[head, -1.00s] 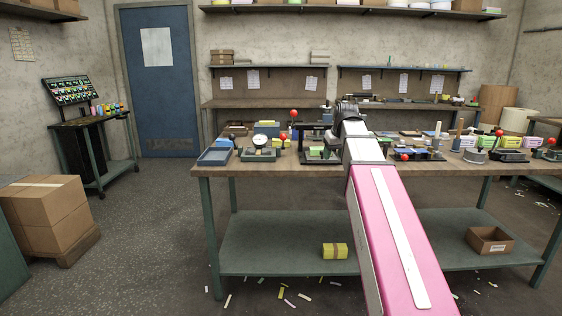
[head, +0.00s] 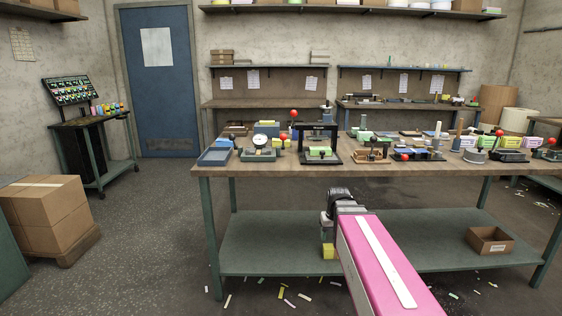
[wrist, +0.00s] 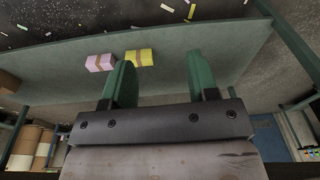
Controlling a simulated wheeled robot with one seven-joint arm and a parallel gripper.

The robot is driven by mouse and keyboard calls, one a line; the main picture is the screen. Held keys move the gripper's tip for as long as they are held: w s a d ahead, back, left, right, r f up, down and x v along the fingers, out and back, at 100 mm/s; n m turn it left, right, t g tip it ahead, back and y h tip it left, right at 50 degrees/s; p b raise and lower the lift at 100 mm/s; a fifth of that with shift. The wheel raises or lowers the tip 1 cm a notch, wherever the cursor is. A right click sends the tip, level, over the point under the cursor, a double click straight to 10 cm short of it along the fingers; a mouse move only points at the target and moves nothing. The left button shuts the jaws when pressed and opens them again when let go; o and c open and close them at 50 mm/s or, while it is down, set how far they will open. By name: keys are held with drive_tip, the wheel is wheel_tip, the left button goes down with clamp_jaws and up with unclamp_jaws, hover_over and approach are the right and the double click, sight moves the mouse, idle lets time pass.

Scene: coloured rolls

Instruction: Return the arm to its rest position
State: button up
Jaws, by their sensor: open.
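My pink arm now hangs low in front of the workbench (head: 270,172), its end below the tabletop edge in the head view. My gripper (head: 328,222) is at the dark end of the arm, in front of the lower shelf. In the wrist view my gripper (wrist: 160,78) shows two green fingers spread wide apart, with nothing held between them. The lower shelf (wrist: 60,80) lies beyond the fingers there.
A yellow block (head: 328,252) on the lower shelf is partly hidden by my arm; it also shows in the wrist view (wrist: 146,57), beside a pink block (wrist: 100,62). A cardboard bin (head: 490,240) sits on the shelf's right. Fixtures crowd the tabletop. Floor at left is open.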

drive_tip(key=s+f+m+g, duration=0.1)
drive_tip(key=s+f, duration=0.9)
drive_tip(key=f, duration=0.1)
drive_tip(key=shift+a+f, duration=0.15)
drive_tip(key=shift+f, duration=0.05)
